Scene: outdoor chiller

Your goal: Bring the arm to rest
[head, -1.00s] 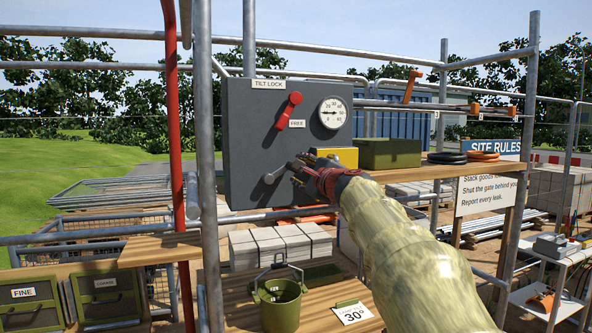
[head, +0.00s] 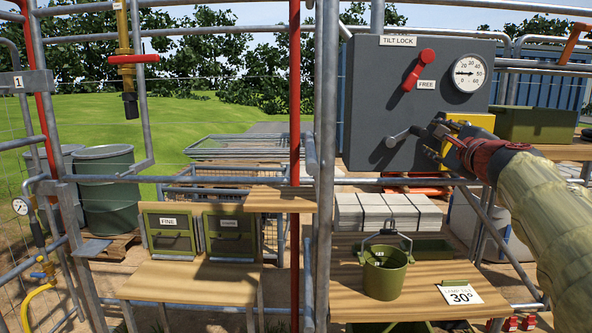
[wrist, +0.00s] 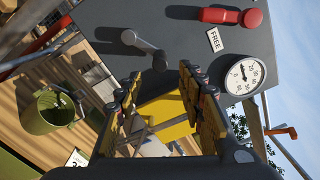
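My gripper (head: 436,134) is in front of the grey panel (head: 362,112), just right of the metal crank handle (head: 397,138). My arm reaches in from the right edge of the head view. In the wrist view my gripper (wrist: 158,80) has its two fingers apart with nothing between them. The crank handle (wrist: 148,46) lies beyond the fingertips there, with no grip on it. The red tilt lock lever (head: 418,70) slants on the panel above the FREE label, and a round dial (head: 468,73) is to its right.
A green bucket (head: 388,272) stands on the wooden bench (head: 425,280) below the panel, beside a 30° card (head: 460,294). A steel post (head: 325,180) rises left of the panel. A green box (head: 535,126) is on the right. Open grass lies at the far left.

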